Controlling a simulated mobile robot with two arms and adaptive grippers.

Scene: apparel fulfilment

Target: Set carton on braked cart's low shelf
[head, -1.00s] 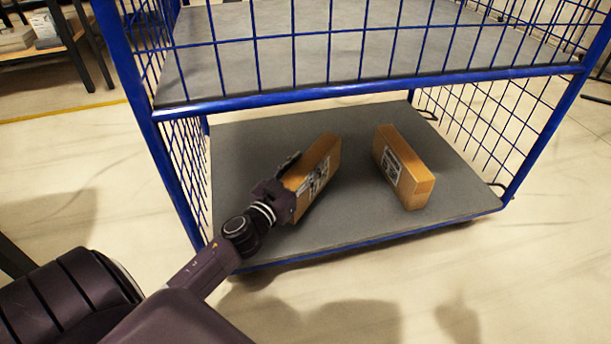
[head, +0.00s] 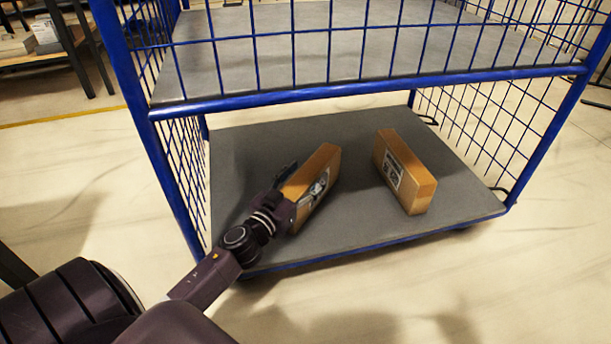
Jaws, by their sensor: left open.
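A brown carton (head: 323,168) with a printed label stands on the low grey shelf (head: 255,146) of the blue wire cart (head: 300,95), left of the shelf's middle. My left gripper (head: 302,190) is open at the near end of this carton, one finger on each side of it; whether the fingers touch it I cannot tell. A second brown carton (head: 407,170) with a white label stands on the same shelf to the right, apart from the first. The cart's brake is not visible. My right gripper is out of view.
The cart's upper shelf (head: 300,45) and its blue front rail lie above my left arm. Wire mesh sides (head: 185,165) bound the low shelf left and right. Bare shelf lies behind and between the cartons. A rack (head: 50,55) stands at the back left.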

